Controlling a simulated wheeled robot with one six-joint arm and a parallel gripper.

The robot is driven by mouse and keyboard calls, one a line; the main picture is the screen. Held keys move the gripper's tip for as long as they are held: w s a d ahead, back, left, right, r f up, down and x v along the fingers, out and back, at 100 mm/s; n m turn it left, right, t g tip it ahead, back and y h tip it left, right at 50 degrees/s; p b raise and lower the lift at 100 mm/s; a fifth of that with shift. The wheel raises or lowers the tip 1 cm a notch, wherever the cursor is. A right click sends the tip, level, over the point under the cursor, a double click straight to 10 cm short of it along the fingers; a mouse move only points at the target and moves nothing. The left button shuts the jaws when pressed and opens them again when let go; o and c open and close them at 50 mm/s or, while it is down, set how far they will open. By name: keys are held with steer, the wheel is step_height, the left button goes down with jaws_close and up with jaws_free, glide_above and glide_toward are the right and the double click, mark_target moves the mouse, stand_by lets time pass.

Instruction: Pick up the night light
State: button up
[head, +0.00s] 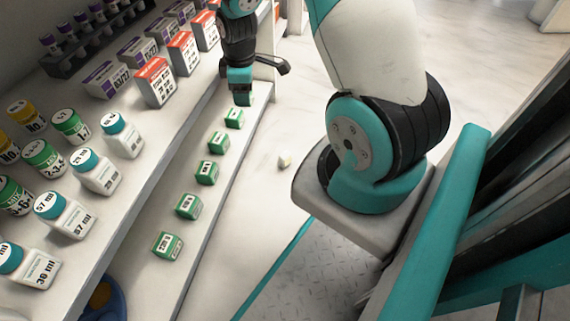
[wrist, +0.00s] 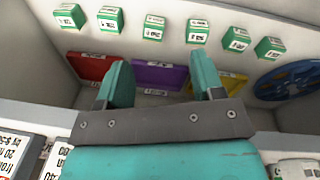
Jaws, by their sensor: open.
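A small whitish thing with a yellowish tint (head: 284,160) lies apart from the other goods, on the pale floor right of the lower shelf in the head view. It may be the night light, but it is too small to tell. It does not show in the wrist view. My gripper (head: 241,92) is above the far end of the lower shelf, up and left of that thing. In the wrist view my gripper (wrist: 160,78) has its two teal fingers apart, with nothing held between them.
Several green boxes (head: 206,172) line the lower shelf (head: 205,235). Bottles (head: 97,171) and red-and-white boxes (head: 154,81) crowd the upper shelf. The wrist view shows red (wrist: 95,67), purple (wrist: 158,76) and yellow (wrist: 228,84) panels and a blue round thing (wrist: 288,80).

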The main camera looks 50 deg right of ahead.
steer(key=d+f+n, duration=0.4)
steer(key=d+f, duration=0.2)
steer(key=f, duration=0.4)
steer(key=n+g, duration=0.1)
steer(key=n, duration=0.3)
glide_above(285, 154)
steer(key=a, duration=0.1)
step_height(285, 154, down, 10)
steer(key=f, duration=0.1)
steer(key=f+b, duration=0.2)
steer(key=f, duration=0.1)
steer(key=f+b, duration=0.2)
steer(key=f, duration=0.2)
steer(key=f+b, duration=0.3)
steer(key=f, duration=0.1)
steer(key=shift+s+f, duration=0.1)
steer(key=shift+s, duration=0.2)
steer(key=f+b, duration=0.1)
steer(key=f, duration=0.1)
steer(key=f+b, duration=0.2)
steer(key=d+f+b, duration=0.1)
steer(key=f+b, duration=0.1)
steer(key=shift+w, duration=0.3)
steer(key=shift+r, duration=0.1)
steer(key=c, duration=1.1)
